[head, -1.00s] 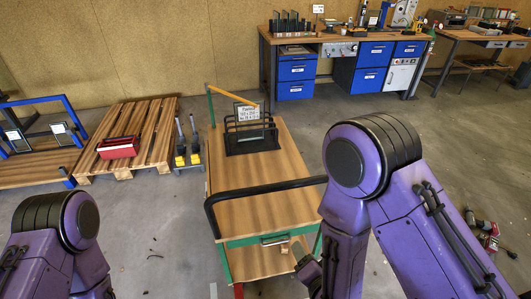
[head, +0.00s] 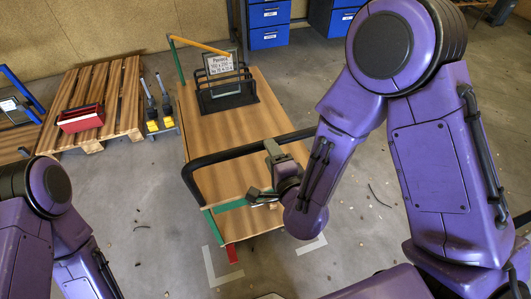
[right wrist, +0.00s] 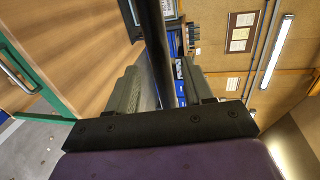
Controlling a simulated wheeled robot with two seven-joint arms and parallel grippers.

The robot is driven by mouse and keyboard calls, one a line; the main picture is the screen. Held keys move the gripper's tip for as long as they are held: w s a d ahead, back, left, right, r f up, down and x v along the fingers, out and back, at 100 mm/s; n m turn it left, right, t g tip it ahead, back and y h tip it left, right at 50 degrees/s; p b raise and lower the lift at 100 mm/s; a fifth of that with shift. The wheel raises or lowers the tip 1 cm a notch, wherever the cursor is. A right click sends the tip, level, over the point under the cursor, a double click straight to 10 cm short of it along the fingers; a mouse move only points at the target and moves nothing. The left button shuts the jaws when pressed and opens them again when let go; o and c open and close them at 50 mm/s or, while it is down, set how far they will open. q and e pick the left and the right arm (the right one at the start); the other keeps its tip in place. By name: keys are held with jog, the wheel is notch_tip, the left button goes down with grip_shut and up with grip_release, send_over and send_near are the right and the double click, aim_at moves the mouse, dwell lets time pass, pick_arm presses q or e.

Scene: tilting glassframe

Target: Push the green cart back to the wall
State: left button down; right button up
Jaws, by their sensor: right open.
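The green cart has a wooden top (head: 205,135), a green front edge and a black push handle (head: 225,154) along its near end. A black rack (head: 228,97) with a framed sign (head: 220,65) stands at its far end. My right gripper (head: 264,172) is open at the right part of the handle. In the right wrist view, the black handle bar (right wrist: 157,45) runs between the two open fingers (right wrist: 160,88). My left arm is at the lower left; its gripper is out of view.
A pallet (head: 110,110) with a red toolbox (head: 81,118) lies left of the cart, and yellow-black tools (head: 157,110) stand between. Blue drawer cabinets (head: 268,22) stand against the back. Grey floor beside the cart is mostly clear; white corner marks (head: 215,265) lie at its near end.

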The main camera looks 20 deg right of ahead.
jog(key=w, duration=0.1)
jog(key=w+p, duration=0.1)
jog(key=w, duration=0.1)
jog(key=shift+w+f+p, duration=0.25)
jog(key=shift+p, duration=0.15)
jog(key=shift+w+f, duration=0.1)
jog(key=shift+w, duration=0.4)
jog(key=shift+w+f, duration=0.1)
jog(key=shift+f, duration=0.05)
jog(key=shift+c, duration=0.3)
grip_shut()
jog(key=shift+w, duration=0.1)
